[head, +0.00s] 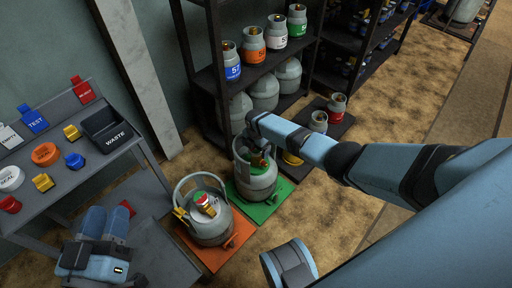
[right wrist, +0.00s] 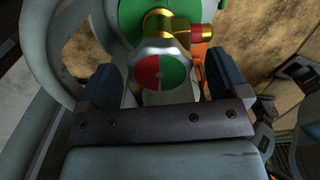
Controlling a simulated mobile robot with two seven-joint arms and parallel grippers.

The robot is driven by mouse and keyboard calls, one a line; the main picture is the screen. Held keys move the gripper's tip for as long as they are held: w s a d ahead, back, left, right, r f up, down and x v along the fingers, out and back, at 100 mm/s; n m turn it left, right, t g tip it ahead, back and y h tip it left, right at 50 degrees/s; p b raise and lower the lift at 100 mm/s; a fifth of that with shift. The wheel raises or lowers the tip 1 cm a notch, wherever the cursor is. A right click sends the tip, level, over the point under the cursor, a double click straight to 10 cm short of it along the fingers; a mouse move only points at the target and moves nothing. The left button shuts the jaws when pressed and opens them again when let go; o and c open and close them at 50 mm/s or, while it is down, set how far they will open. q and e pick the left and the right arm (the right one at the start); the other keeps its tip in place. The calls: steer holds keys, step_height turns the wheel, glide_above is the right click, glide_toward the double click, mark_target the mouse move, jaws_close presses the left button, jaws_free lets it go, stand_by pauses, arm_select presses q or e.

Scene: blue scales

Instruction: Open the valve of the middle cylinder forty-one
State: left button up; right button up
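A grey cylinder with a green top (head: 258,178) stands on a green pad (head: 277,205), and my right arm reaches down over it. In the right wrist view its round red-and-green valve knob (right wrist: 158,70) sits on a brass valve (right wrist: 168,28). My right gripper (right wrist: 160,85) is open, with one finger on each side of the knob and visible gaps between. Its fingertips are mostly hidden in the head view. A second grey cylinder (head: 208,226) with a red-and-green knob stands on an orange pad (head: 232,250). The number forty-one is not readable. My left gripper (head: 105,220) is open and empty at lower left.
A grey bench (head: 60,190) at left holds coloured caps, tags and a black waste bin (head: 107,128). A dark shelf (head: 208,80) behind carries more cylinders. Small cylinders (head: 318,122) stand right of the green pad. The brown floor at right is mostly clear.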

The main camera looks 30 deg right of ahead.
arm_select(q)
steer(key=shift+r, duration=0.1)
arm_select(e)
steer(key=shift+r, duration=0.1)
arm_select(q)
step_height(320, 180, up, 5)
steer(key=t+p, duration=0.2)
steer(key=p, duration=0.2)
arm_select(e)
step_height(320, 180, up, 6)
arm_select(q)
step_height(320, 180, down, 6)
steer(key=a+g+y+p, duration=0.2)
steer(key=shift+a+n+g+p, duration=0.25)
steer(key=shift+n+g+p, duration=0.05)
steer(key=shift+g+p, duration=0.1)
arm_select(e)
step_height(320, 180, up, 8)
arm_select(q)
steer(key=shift+s, duration=0.1)
arm_select(e)
steer(key=shift+s+f, duration=0.1)
steer(key=shift+f, duration=0.15)
